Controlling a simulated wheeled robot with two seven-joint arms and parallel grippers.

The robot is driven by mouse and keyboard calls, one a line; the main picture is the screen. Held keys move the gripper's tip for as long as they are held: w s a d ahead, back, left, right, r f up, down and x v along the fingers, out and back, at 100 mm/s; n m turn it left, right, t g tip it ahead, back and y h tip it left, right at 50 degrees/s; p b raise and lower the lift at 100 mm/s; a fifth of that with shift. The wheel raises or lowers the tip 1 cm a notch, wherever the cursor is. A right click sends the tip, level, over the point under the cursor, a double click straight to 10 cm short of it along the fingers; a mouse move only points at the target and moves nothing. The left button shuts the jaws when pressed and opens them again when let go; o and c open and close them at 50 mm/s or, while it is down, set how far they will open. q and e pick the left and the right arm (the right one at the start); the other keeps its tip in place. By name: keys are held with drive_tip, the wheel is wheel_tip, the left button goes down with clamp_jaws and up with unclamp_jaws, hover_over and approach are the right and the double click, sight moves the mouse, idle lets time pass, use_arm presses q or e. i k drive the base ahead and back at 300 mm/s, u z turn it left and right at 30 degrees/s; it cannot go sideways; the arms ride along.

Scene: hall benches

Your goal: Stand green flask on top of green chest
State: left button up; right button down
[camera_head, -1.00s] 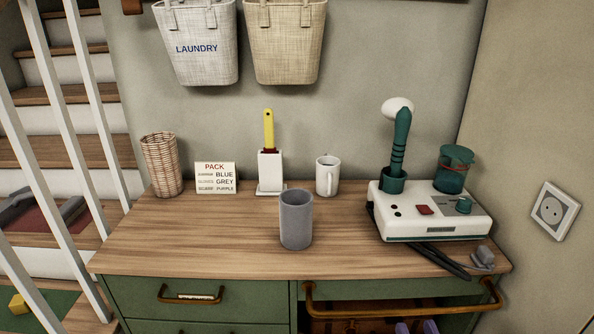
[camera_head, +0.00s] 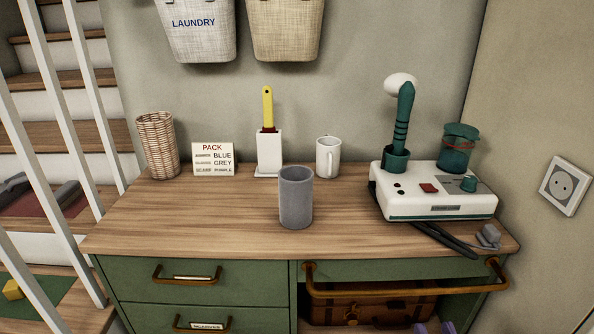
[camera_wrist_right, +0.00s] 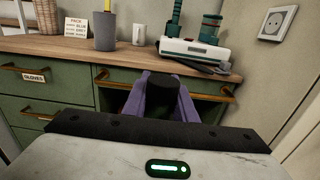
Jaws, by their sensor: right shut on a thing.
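The green chest (camera_head: 225,272) is a green chest of drawers with a wooden top (camera_head: 180,225) and brass handles. My right gripper (camera_head: 434,327) shows only as purple fingertips at the bottom edge of the head view, in front of the chest's right side. In the right wrist view its purple fingers (camera_wrist_right: 162,100) are shut on a dark cylinder with a black top and a dark green lower part, apparently the green flask (camera_wrist_right: 165,108). The held flask is in front of the chest, apart from its top. My left gripper is not in view.
A grey cup (camera_head: 296,198) stands mid-top. Behind it are a wicker basket (camera_head: 157,147), sign (camera_head: 213,159), brush holder (camera_head: 269,153) and white mug (camera_head: 328,157). A white device (camera_head: 435,193) fills the right. The front left top is clear. A brass rail (camera_head: 400,291) crosses an open compartment.

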sight(217, 214)
drive_tip(key=k, duration=1.2)
drive_tip(key=u, duration=0.7)
drive_tip(key=i, duration=1.35)
drive_tip(key=z, duration=0.15)
